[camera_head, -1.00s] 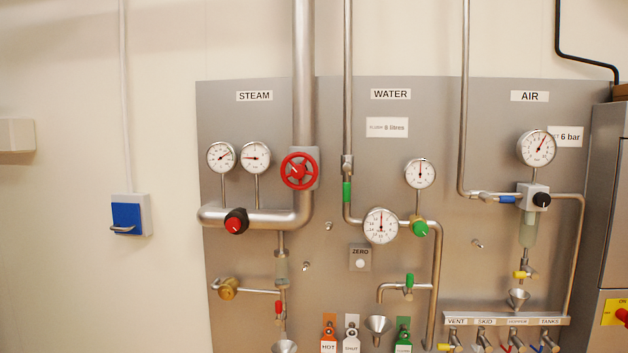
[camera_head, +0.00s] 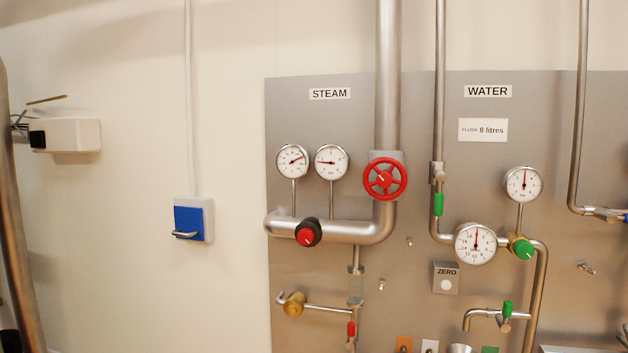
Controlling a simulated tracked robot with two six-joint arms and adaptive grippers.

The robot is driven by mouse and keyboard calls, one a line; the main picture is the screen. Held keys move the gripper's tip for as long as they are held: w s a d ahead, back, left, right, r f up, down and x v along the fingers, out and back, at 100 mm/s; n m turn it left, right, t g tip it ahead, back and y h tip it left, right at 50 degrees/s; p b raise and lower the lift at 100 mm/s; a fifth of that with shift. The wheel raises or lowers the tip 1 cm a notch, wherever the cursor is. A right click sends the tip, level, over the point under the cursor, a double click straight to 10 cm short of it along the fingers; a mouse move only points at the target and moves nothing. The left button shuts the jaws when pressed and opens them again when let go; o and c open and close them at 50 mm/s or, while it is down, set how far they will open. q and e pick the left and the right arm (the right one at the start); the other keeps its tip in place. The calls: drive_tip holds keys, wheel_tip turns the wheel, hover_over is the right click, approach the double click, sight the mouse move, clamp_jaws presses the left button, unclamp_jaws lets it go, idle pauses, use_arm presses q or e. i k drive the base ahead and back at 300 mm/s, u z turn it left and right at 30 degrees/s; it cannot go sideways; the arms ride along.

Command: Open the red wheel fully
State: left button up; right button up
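The red wheel (camera_head: 385,179) is a spoked handwheel on the thick vertical steam pipe, under the STEAM label and right of two small round gauges. Nothing covers it. Neither of my grippers shows in the head view, so nothing is seen touching the wheel.
The grey panel (camera_head: 330,270) carries a red-and-black knob (camera_head: 307,235) on the steam pipe and a water gauge (camera_head: 475,243) with a green knob (camera_head: 522,248). A blue box with a handle (camera_head: 188,222) is on the bare wall left of it. A vertical pipe (camera_head: 15,220) stands at far left.

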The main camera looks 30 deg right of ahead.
sight(383, 179)
drive_tip(key=u, duration=0.1)
drive_tip(key=i, duration=0.75)
drive_tip(key=z, duration=0.55)
drive_tip(key=i, duration=0.75)
drive_tip(key=z, duration=0.6)
drive_tip(key=k, duration=0.75)
drive_tip(key=z, duration=0.25)
drive_tip(key=i, duration=0.75)
drive_tip(key=u, duration=0.1)
